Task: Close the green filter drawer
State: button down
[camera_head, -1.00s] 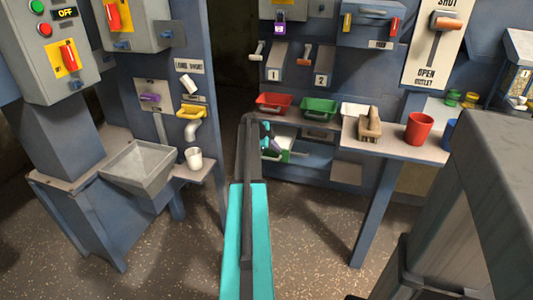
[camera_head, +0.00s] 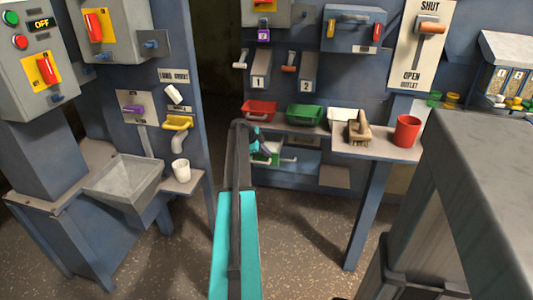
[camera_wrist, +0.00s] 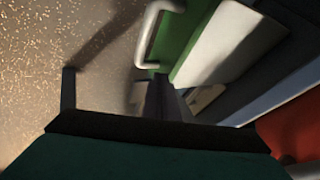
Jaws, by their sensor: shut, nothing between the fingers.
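The green filter drawer (camera_head: 266,159) is under the shelf with the trays, partly hidden by my arm in the head view. It looks pulled out from the cabinet, with a pale part behind its green front. In the wrist view its green front (camera_wrist: 178,42) and pale bar handle (camera_wrist: 149,32) show at the top centre. My gripper (camera_head: 258,141) is small and partly hidden at the far end of my arm, close to the drawer. It is shut and empty. I cannot tell whether it touches the drawer.
A red tray (camera_head: 259,111) and a green tray (camera_head: 306,115) sit on the shelf above the drawer. A brush (camera_head: 359,129) and a red cup (camera_head: 407,131) stand on the ledge to the right. Open floor (camera_head: 308,225) lies in front.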

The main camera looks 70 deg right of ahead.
jog(key=w+a+r, duration=0.3)
jog(key=a+r, duration=0.5)
jog(key=shift+a+p, duration=0.3)
jog(key=shift+a, duration=0.1)
dwell(0.6)
